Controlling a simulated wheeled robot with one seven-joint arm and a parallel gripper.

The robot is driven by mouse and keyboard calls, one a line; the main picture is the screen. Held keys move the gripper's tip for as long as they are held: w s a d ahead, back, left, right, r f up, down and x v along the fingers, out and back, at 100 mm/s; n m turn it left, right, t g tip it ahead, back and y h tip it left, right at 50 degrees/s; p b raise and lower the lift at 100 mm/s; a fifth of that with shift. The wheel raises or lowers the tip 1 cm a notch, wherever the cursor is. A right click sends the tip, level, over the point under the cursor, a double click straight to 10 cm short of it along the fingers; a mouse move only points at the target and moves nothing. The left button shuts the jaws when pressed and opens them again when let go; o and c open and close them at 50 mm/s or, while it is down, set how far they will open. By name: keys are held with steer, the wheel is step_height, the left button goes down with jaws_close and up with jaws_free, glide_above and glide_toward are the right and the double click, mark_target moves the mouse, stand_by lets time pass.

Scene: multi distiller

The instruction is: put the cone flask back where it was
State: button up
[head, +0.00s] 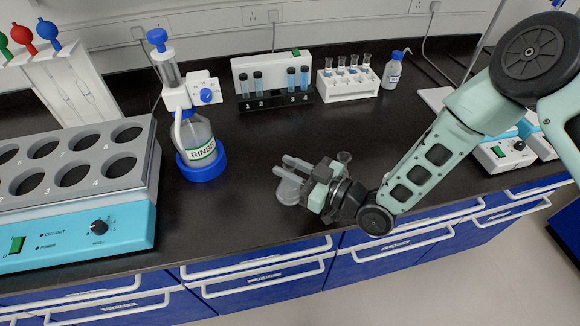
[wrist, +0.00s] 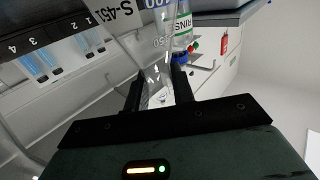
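The cone flask is clear glass with printed markings. In the head view its rounded lower part (head: 288,191) shows just below and left of my gripper (head: 291,168), over the front middle of the black counter. In the wrist view the flask (wrist: 152,48) widens away from me, and its narrower part lies between the two fingers of my gripper (wrist: 158,92). The fingers appear closed on it. The gripper body hides part of the flask in the head view. I cannot tell whether its base touches the counter.
A grey multi-hole heating unit (head: 78,190) with a blue front stands left. A RINSE bottle dispenser (head: 203,143) stands beside it. Behind are a numbered tube rack (head: 273,105), a white vial rack (head: 348,90) and a small bottle (head: 393,70). The counter's centre (head: 262,135) is clear.

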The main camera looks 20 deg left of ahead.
steer(key=o, duration=0.4)
steer(key=shift+r, duration=0.1)
steer(key=s+d+r+m+h+b, duration=0.25)
steer(key=d+h, duration=0.35)
steer(key=d, duration=0.4)
steer(key=s+d+r+m+h+b, duration=0.1)
steer(key=d+r+h, duration=0.3)
steer(key=d+h, duration=0.45)
steer(key=s+d+r+m+g, duration=0.1)
steer(key=s+d+r, duration=0.1)
steer(key=s+d, duration=0.1)
steer(key=s+d+r+m+g+h, duration=0.1)
steer(key=s+d+r+m, duration=0.1)
steer(key=s, duration=0.4)
steer(key=s+d+r+m+g+h, duration=0.1)
steer(key=s+d+r+g, duration=0.1)
steer(key=s+d+r, duration=0.1)
steer(key=shift+s+d+r+h, duration=0.2)
steer(key=shift+s+d+h, duration=0.05)
steer(key=shift+s+d, duration=0.55)
